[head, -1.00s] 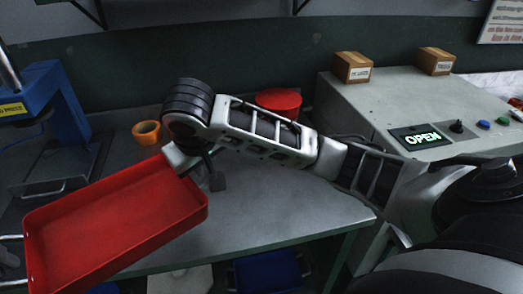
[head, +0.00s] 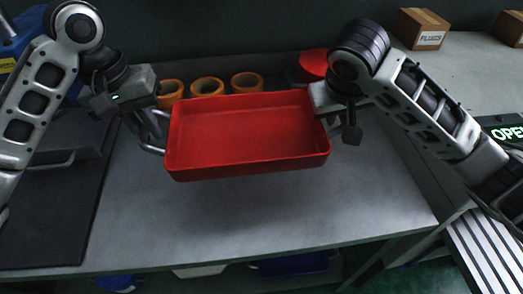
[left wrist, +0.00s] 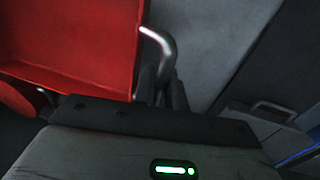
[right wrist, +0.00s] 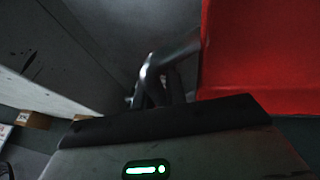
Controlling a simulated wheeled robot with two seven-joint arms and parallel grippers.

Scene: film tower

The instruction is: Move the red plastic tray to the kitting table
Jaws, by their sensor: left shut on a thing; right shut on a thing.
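The red plastic tray (head: 245,132) is empty and held roughly level above the grey bench, in the middle of the head view. It also shows in the left wrist view (left wrist: 75,40) and the right wrist view (right wrist: 265,60). My left gripper (head: 150,130) is shut on the metal handle (left wrist: 160,50) at the tray's left end. My right gripper (head: 330,105) is at the tray's right end, shut on the handle (right wrist: 165,60) there. In the head view that right handle is mostly hidden by the gripper.
The grey bench top (head: 250,230) is clear below and in front of the tray. Several orange rolls (head: 207,87) and a red round thing (head: 314,63) stand behind it. A black mat (head: 50,210) lies left. A grey cabinet (head: 465,75) with cardboard boxes (head: 420,29) stands right.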

